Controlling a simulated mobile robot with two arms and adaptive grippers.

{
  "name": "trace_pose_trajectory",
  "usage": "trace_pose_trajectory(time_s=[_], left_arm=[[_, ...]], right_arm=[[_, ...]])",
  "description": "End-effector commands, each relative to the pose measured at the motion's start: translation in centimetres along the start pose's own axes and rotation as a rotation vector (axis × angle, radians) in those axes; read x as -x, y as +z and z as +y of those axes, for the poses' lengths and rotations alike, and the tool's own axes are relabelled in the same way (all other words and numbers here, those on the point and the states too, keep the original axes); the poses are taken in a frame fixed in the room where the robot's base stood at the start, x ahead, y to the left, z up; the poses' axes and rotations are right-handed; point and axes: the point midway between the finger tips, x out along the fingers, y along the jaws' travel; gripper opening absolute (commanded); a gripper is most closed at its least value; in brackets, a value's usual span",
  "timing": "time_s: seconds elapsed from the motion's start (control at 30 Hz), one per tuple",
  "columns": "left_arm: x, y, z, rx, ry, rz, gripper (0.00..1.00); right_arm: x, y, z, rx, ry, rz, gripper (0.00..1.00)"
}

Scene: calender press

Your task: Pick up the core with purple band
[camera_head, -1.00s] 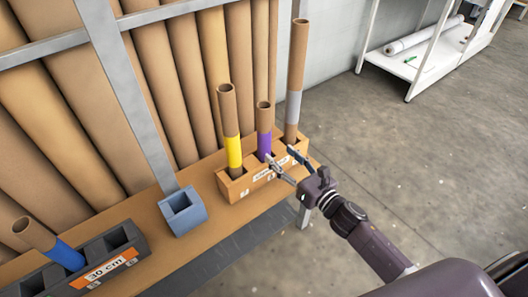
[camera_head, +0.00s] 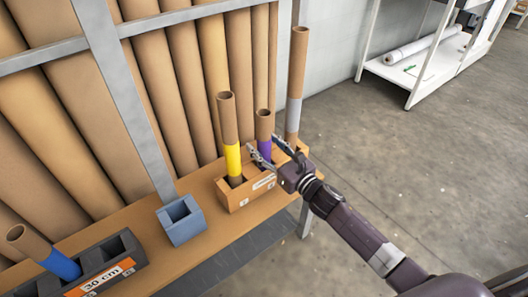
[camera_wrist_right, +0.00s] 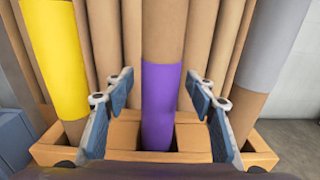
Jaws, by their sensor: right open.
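The core with the purple band (camera_head: 264,127) stands upright in the middle slot of a wooden holder (camera_head: 235,200). In the right wrist view the purple band (camera_wrist_right: 161,100) fills the middle, between the two fingers. My right gripper (camera_head: 268,150) is open, with its fingers on either side of the purple core and apart from it. The right gripper (camera_wrist_right: 160,105) also shows in the wrist view. In the head view the fingers and wrist hide the lower part of the purple band. My left gripper is not in view.
A yellow-banded core (camera_head: 229,125) stands left of the purple one, and a taller grey-banded core (camera_head: 296,80) stands right. A small blue box (camera_head: 182,232) and a dark holder (camera_head: 125,243) with a blue-banded core (camera_head: 60,264) are further left. Large brown rolls (camera_head: 150,90) stand behind.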

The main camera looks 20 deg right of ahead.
Motion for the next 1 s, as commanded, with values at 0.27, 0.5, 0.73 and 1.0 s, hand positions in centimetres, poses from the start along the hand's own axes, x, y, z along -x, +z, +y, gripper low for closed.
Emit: trace_pose_trajectory(time_s=[0.27,0.5,0.73,1.0], left_arm=[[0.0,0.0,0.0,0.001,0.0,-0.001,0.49],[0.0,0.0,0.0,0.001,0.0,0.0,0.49],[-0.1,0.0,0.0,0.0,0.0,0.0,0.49],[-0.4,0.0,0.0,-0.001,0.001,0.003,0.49]], right_arm=[[0.0,0.0,0.0,-0.001,0.0,0.0,0.34],[0.0,0.0,0.0,-0.001,0.0,-0.001,0.08],[0.0,0.1,0.0,-0.001,0.0,-0.002,0.04],[0.0,1.1,0.0,0.0,0.001,-0.003,0.04]])
